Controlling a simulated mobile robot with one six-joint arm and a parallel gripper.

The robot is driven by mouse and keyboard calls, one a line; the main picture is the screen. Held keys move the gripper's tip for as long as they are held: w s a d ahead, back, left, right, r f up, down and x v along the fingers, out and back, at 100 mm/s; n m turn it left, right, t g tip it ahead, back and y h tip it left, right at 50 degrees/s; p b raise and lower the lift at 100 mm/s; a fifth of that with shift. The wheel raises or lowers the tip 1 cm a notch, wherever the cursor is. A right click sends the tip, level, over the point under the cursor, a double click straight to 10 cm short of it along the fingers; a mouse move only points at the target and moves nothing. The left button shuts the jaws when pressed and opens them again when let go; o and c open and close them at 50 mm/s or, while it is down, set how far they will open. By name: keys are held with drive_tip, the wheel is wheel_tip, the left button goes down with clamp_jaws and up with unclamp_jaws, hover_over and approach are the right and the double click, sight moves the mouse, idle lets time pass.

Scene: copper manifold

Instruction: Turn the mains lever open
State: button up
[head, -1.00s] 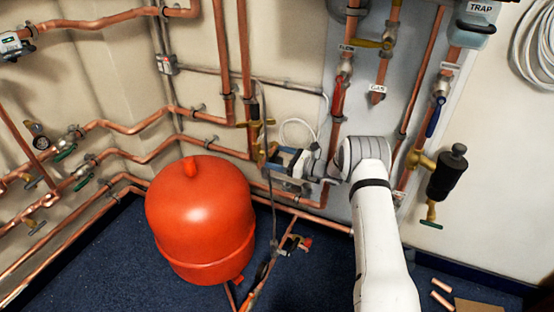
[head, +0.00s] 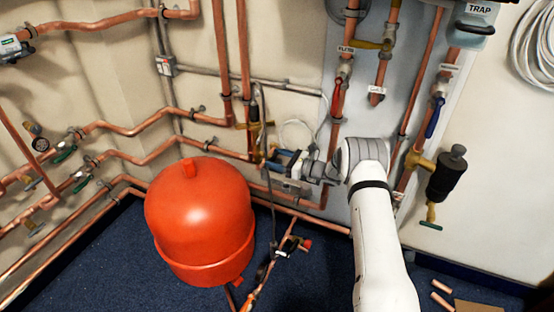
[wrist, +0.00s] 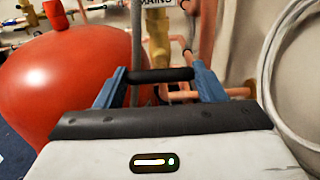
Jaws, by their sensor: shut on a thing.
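The mains lever (wrist: 160,75) shows in the wrist view as a dark bar lying across between the two blue fingers of my gripper (wrist: 160,86). My gripper is shut on it. Behind it stands a brass valve body (wrist: 158,30) under a label reading MAINS, cut off by the top edge. In the head view my gripper (head: 276,160) reaches left from the arm to the brass fittings by the vertical pipes. The lever itself is too small and too covered there to make out, and its exact angle on the valve cannot be told.
A large red tank (head: 200,220) stands left of and in front of my gripper. A thin grey hose (head: 270,205) hangs close by my gripper. Copper pipes run along the wall. A red lever (head: 338,98) and a blue lever (head: 434,117) are on the pipes to the right.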

drive_tip(key=shift+f, duration=0.1)
drive_tip(key=n+b, duration=1)
drive_tip(key=shift+s+f, duration=0.1)
drive_tip(key=shift+f, duration=0.1)
drive_tip(key=shift+r+n+b, duration=0.15)
drive_tip(key=shift+n+b, duration=1.8)
drive_tip(key=shift+n, duration=1.95)
drive_tip(key=shift+d, duration=0.1)
drive_tip(key=o, duration=1)
